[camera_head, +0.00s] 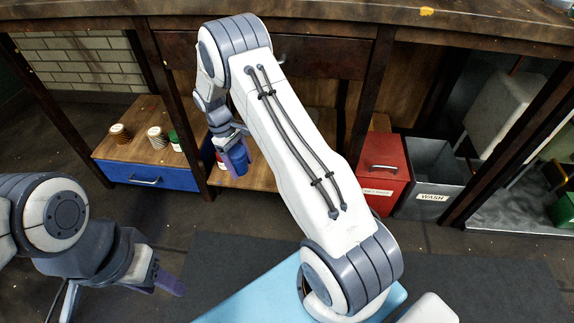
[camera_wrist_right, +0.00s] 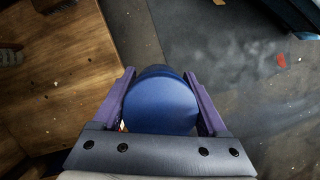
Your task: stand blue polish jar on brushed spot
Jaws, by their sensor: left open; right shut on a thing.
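My right gripper (camera_head: 236,158) is shut on the blue polish jar (camera_head: 239,165), near the lower wooden shelf under the bench. In the right wrist view the jar's round blue face (camera_wrist_right: 160,106) fills the space between the two purple fingers (camera_wrist_right: 160,100). The shelf edge and grey floor show beyond it. Whether the jar touches anything below is unclear. My left gripper (camera_head: 160,280) is open and empty at lower left, far from the jar. I cannot pick out the brushed spot for sure; a pale smudge (camera_wrist_right: 255,62) shows on the grey floor.
Brown (camera_head: 119,133), white (camera_head: 157,137) and green-topped (camera_head: 176,140) jars stand on the shelf above a blue drawer (camera_head: 150,175). A red-and-white thing (camera_head: 220,160) is partly hidden behind my gripper. A red bin (camera_head: 382,170) and grey WASH bin (camera_head: 432,180) stand right.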

